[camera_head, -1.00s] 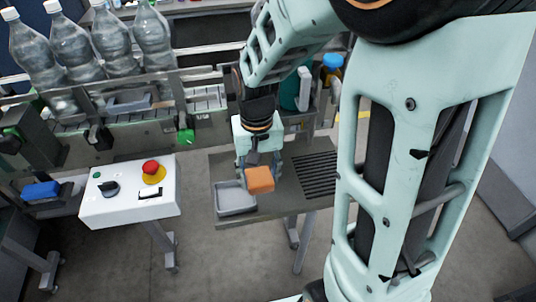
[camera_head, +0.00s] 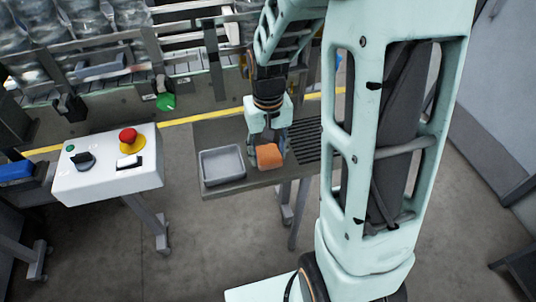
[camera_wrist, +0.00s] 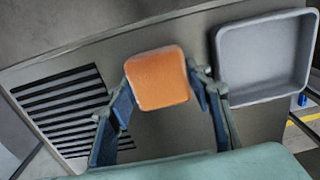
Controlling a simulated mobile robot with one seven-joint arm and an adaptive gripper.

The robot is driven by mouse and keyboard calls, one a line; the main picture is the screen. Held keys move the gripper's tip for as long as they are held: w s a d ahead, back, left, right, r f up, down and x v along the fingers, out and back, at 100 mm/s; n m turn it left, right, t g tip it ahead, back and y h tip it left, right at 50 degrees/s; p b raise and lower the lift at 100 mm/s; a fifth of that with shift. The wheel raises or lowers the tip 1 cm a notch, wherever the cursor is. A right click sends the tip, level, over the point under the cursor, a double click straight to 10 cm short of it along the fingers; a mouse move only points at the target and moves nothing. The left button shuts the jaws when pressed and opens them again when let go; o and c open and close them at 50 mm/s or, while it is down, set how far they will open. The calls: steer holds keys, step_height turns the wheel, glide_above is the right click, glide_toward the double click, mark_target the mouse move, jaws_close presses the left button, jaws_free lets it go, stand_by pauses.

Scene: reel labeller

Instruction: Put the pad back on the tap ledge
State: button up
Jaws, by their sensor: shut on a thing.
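The orange pad (camera_head: 269,156) is a small rounded block, held between the fingers of my gripper (camera_head: 267,145). The wrist view shows the pad (camera_wrist: 158,77) gripped at its sides by the two blue-grey fingers (camera_wrist: 160,88). They hold it over a grey metal ledge (camera_head: 228,133), between a shallow grey tray (camera_head: 222,177) and a dark slotted grille (camera_head: 306,139). The gap between the pad and the ledge is hard to judge. I cannot tell for certain that this grey ledge is the tap ledge, as no tap is clearly visible.
A white control box (camera_head: 108,180) with a red button (camera_head: 129,140) stands left of the ledge. A conveyor rail with clear bottles (camera_head: 110,15) runs behind. A blue object (camera_head: 16,171) sits at far left. My arm hides the ledge's right end.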

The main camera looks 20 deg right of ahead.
mark_target(268, 152)
steer(key=shift+f, duration=0.2)
steer(key=o, duration=1.3)
steer(key=shift+r, duration=0.1)
step_height(268, 152, up, 12)
steer(key=shift+r, duration=0.2)
